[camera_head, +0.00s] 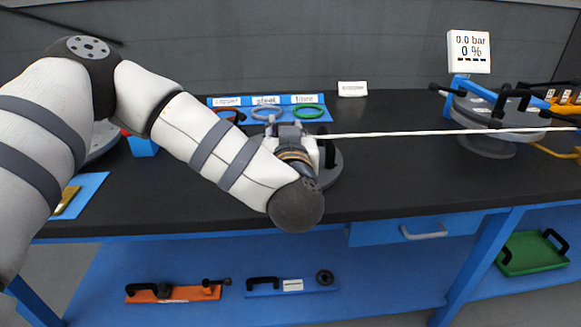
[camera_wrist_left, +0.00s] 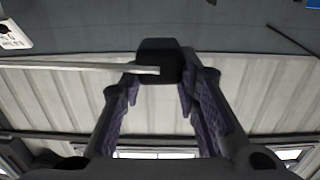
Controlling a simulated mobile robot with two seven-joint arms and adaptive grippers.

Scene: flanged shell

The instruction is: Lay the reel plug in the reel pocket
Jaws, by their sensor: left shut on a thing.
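My left gripper (camera_head: 298,128) reaches out over the middle of the bench, seen from behind in the head view. In the left wrist view its two fingers (camera_wrist_left: 160,88) are closed on a dark block, which I take to be the reel plug (camera_wrist_left: 160,60). A taut pale line (camera_head: 440,133) runs from the gripper to the right edge of the head view. It also shows in the wrist view (camera_wrist_left: 80,66), crossing the block's face. The plug is hidden by my wrist in the head view. I cannot make out the reel pocket. My right gripper is not in view.
A grey round part (camera_head: 328,170) lies partly behind my wrist. A blue ring tray (camera_head: 229,101) is at the back. A grey flanged disc (camera_head: 490,110) with black handles stands at right, beneath a gauge sign (camera_head: 468,51). The black bench top (camera_head: 400,175) is clear between.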

